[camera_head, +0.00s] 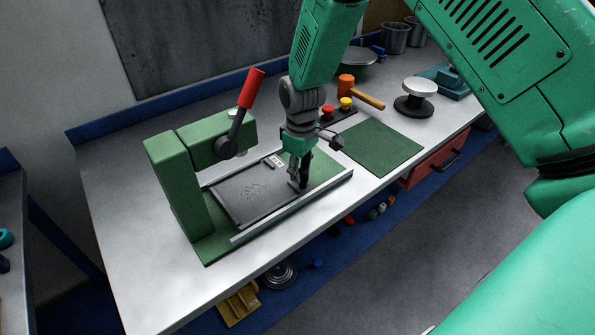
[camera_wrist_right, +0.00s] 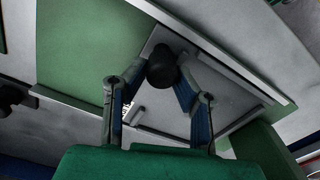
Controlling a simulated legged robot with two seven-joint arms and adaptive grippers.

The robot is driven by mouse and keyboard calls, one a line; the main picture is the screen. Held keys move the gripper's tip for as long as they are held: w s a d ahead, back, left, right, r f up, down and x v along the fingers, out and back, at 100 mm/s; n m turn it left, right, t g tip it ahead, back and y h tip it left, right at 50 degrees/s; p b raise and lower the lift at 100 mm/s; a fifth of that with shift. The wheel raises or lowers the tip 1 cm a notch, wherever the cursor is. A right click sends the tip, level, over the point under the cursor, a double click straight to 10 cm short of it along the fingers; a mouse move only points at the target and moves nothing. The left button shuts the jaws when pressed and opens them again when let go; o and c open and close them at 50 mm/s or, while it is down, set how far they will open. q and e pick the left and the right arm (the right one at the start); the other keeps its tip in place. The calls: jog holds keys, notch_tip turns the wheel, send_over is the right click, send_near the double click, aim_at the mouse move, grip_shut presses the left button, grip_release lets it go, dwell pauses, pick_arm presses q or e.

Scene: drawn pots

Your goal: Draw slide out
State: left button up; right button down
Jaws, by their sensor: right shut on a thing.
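A green press (camera_head: 178,180) with a red-handled lever (camera_head: 250,90) stands on the workbench. Its dark grey slide (camera_head: 240,200) lies flat between light metal rails on the green base, its left end close to the press column. The slide also shows in the right wrist view (camera_wrist_right: 165,118). A black knob (camera_wrist_right: 162,70) stands at the slide's right end. My right gripper (camera_head: 299,180) comes down from above at that end and is shut on the knob, with a finger on either side of it (camera_wrist_right: 160,76). The gripper hides most of the knob in the head view. My left gripper is not in view.
A green mat (camera_head: 382,147) lies right of the press. Behind it are red and yellow buttons (camera_head: 336,107), an orange mallet (camera_head: 358,91) and a white-topped round stand (camera_head: 417,95). The base strip right of the slide is bare. A red drawer (camera_head: 430,165) is below the bench edge.

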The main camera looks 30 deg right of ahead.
jog(key=d, duration=0.5)
jog(key=shift+s+d+f+p, duration=0.15)
jog(key=shift+s+d+p, duration=0.1)
jog(key=shift+p, duration=0.15)
jog(key=d, duration=0.9)
jog(key=shift+w+d+f, duration=0.15)
jog(key=shift+d+f, duration=0.15)
jog(key=shift+d, duration=0.3)
jog(key=shift+w+a+r, duration=0.15)
jog(key=shift+a+r, duration=0.1)
jog(key=shift+a, duration=0.3)
jog(key=shift+d, duration=0.3)
jog(key=c, duration=1.3)
grip_release()
jog(key=shift+d, duration=0.55)
jog(key=shift+f, duration=0.1)
jog(key=shift+w+a, duration=0.2)
jog(key=shift+a, duration=0.15)
jog(key=shift+a+r, duration=0.4)
jog(key=shift+r, duration=0.1)
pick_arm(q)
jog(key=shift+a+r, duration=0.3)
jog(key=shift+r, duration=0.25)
pick_arm(e)
notch_tip(320, 180, up, 11)
